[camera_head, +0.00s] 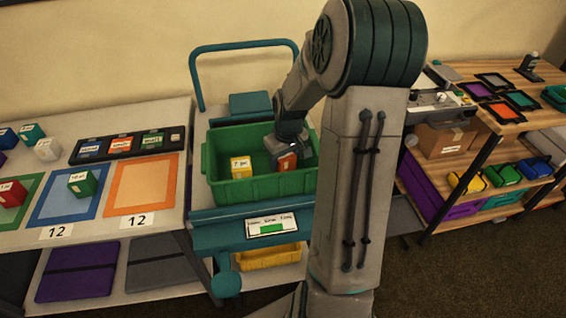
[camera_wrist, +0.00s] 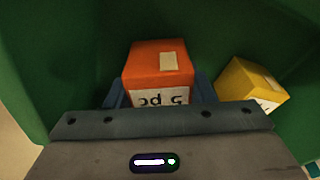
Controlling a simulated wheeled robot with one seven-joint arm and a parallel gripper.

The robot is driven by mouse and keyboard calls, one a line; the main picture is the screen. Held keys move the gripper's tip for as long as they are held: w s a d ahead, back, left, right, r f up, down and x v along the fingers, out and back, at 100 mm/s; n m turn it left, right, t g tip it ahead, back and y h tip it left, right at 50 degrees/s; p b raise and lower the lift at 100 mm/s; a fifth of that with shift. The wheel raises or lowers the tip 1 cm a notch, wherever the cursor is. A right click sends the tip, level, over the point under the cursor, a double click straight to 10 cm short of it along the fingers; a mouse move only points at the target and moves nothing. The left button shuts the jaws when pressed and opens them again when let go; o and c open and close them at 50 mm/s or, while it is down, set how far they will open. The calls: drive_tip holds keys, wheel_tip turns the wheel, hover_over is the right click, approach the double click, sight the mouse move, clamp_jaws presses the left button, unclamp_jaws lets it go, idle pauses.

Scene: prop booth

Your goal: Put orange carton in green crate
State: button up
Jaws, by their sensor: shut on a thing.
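The orange carton (camera_head: 287,161) is between the fingers of my gripper (camera_head: 284,158), inside the green crate (camera_head: 262,188). In the wrist view the orange carton (camera_wrist: 157,66) shows its orange top with a pale label and a white printed side. The blue-grey fingers of my gripper (camera_wrist: 160,92) are shut on it from both sides. The green crate (camera_wrist: 60,60) surrounds it in that view. I cannot tell whether the carton touches the crate floor. A yellow carton (camera_head: 241,167) stands in the crate to the left; it also shows at right in the wrist view (camera_wrist: 252,86).
The crate stands on a teal cart with a handle (camera_head: 240,46). A table at left holds coloured mats, such as an orange one (camera_head: 143,200), and several small cartons, such as a green one (camera_head: 83,184). A wooden shelf (camera_head: 520,120) stands at right.

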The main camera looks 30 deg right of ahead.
drive_tip(key=shift+f, duration=0.7)
drive_tip(key=shift+f, duration=0.15)
drive_tip(key=o, duration=1)
drive_tip(key=shift+o, duration=0.2)
